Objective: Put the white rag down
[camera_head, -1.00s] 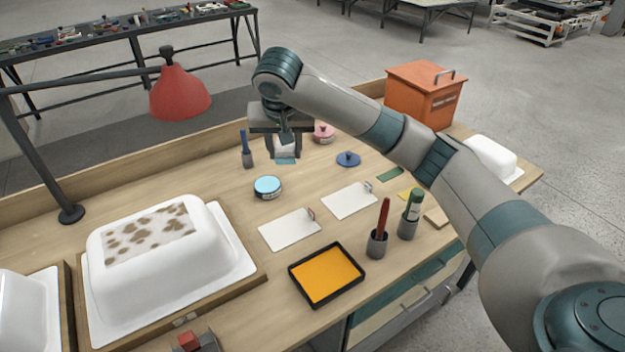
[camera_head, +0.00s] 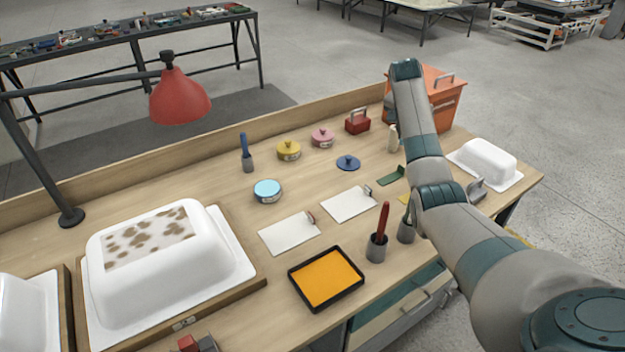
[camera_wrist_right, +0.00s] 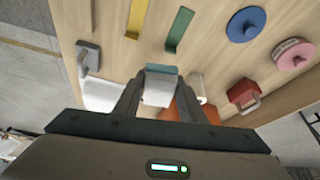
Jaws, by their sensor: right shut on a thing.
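My right gripper (camera_wrist_right: 160,82) is shut on the white rag (camera_wrist_right: 157,94), which shows between the two fingers as a small white block-like piece with a teal end. In the wrist view they are above the right part of the workbench. In the head view my right forearm hides the gripper and the rag. My left gripper is in neither view.
The workbench (camera_head: 222,207) holds an orange box (camera_head: 447,105), a white shell (camera_head: 486,158), a red block with a handle (camera_head: 357,122), a blue lid (camera_head: 348,162) and two white cards. A large spotted shell (camera_head: 105,285) stands left. A red lamp (camera_head: 180,97) overhangs.

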